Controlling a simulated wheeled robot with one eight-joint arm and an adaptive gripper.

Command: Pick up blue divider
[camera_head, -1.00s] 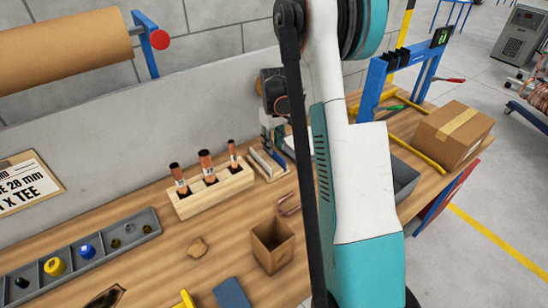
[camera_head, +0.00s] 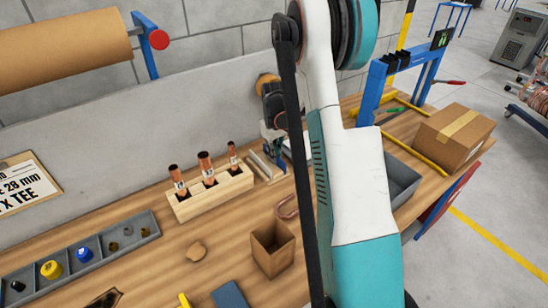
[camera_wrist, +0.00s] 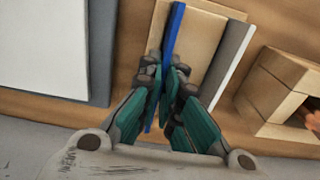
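The blue divider (camera_wrist: 173,36) is a thin blue strip in the wrist view, running between the fingers of my gripper (camera_wrist: 167,84). The fingers are close together on both sides of it and look shut on it; part of the strip is hidden behind them. It lies over a light wooden holder (camera_wrist: 205,22), and I cannot tell whether it is raised clear. A grey-white divider (camera_wrist: 231,66) stands to its right. In the head view my gripper (camera_head: 275,143) is partly hidden by my arm, over the holder (camera_head: 261,165) at the back of the bench.
A wooden block (camera_head: 211,193) with copper tubes stands left of the holder; its corner also shows in the wrist view (camera_wrist: 285,85). An open cardboard box (camera_head: 272,247) is in front. A grey bin (camera_head: 402,180) and a closed carton (camera_head: 454,137) are to the right.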

